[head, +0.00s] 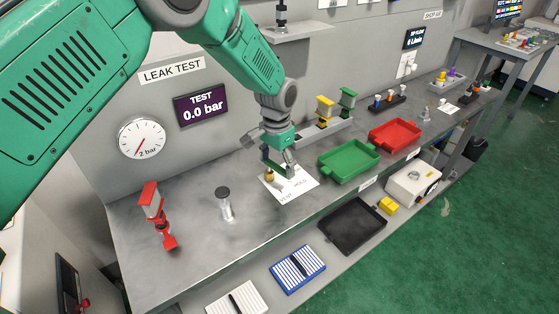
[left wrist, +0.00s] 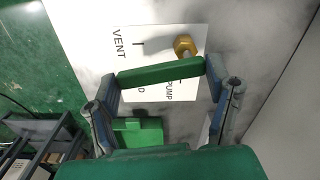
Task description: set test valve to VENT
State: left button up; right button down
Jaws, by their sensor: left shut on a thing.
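My left gripper (head: 278,160) is shut on a green bar-shaped handle (left wrist: 160,74) above the white label sheet on the bench. The bar lies across between the two fingertips in the left wrist view. A brass valve part (left wrist: 184,45) shows just beyond the bar and also in the head view (head: 269,176). The label sheet (head: 300,187) carries VENT at the left in the left wrist view (left wrist: 135,35), and PUMP toward the right; a middle word is partly hidden by the bar. I cannot tell which word the handle points to. My right gripper is not in view.
A display reads TEST 0.0 bar (head: 203,103), beside a round gauge (head: 142,138). A red fitting (head: 157,215) and a metal post (head: 225,204) stand on the bench left of the label. A green tray (head: 348,160) and a red tray (head: 395,135) lie to the right.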

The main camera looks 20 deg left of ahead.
aim_at(276, 166)
pick_arm(q)
jog(key=shift+s+a+f+m, duration=0.15)
jog(key=shift+s+m, duration=0.2)
jog(key=shift+m, duration=0.65)
jog(key=o, duration=1.7)
jog(key=shift+o, duration=0.2)
jog(key=shift+w, duration=0.15)
notch_tip(276, 166, up, 12)
jog(key=shift+w+f, duration=0.15)
